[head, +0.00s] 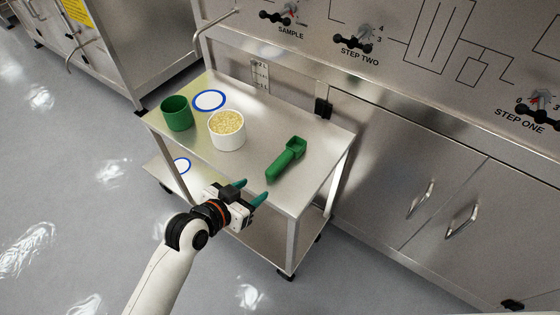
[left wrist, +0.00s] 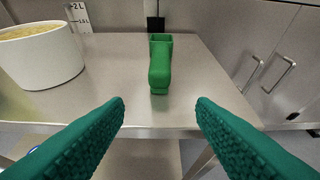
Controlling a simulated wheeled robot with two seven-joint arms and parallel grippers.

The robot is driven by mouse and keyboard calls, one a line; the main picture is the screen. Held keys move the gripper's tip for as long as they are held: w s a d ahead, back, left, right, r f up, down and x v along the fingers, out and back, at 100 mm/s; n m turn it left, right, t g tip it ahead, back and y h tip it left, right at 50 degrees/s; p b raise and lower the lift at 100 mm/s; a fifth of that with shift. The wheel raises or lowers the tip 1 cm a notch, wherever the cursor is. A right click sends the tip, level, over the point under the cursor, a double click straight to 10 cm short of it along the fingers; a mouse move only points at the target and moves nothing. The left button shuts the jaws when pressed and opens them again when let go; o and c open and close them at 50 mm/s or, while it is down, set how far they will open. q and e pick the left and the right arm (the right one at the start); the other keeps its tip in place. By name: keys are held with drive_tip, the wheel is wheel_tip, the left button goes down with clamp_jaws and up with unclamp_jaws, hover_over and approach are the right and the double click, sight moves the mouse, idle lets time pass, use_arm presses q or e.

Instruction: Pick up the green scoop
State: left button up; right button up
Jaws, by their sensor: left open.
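The green scoop (head: 285,162) lies on the right part of the steel cart's top, its handle toward my left gripper and its square cup farther away. It also shows in the left wrist view (left wrist: 160,65), upper middle, with its handle end facing me. My left gripper (head: 253,191) is at the near edge of the cart top, short of the scoop. Its two teal fingers are apart and empty, and in the left wrist view (left wrist: 160,112) the scoop is beyond the gap between them, not touched. My right gripper is in neither view.
The cart top (head: 190,143) also holds a white tub of yellowish grains (head: 227,138), a green cup (head: 177,115) and a blue-ringed white disc (head: 209,100). A steel cabinet with a valve panel (head: 400,140) stands behind. The surface around the scoop is clear.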

sight(274, 167)
use_arm(q)
drive_tip(key=shift+t+h, duration=0.4)
drive_tip(key=w+d, duration=0.1)
drive_tip(key=w, duration=0.1)
drive_tip(key=w+d, duration=0.3)
drive_tip(key=w, duration=0.1)
drive_tip(key=shift+d+f, duration=0.1)
drive_tip(key=shift+d, duration=0.1)
drive_tip(key=shift+p+x, duration=0.3)
drive_tip(key=shift+x, duration=2.6)
drive_tip(key=shift+a+f, duration=0.1)
drive_tip(key=shift+a, duration=0.05)
drive_tip(key=shift+c, duration=0.3)
drive_tip(key=c, duration=1)
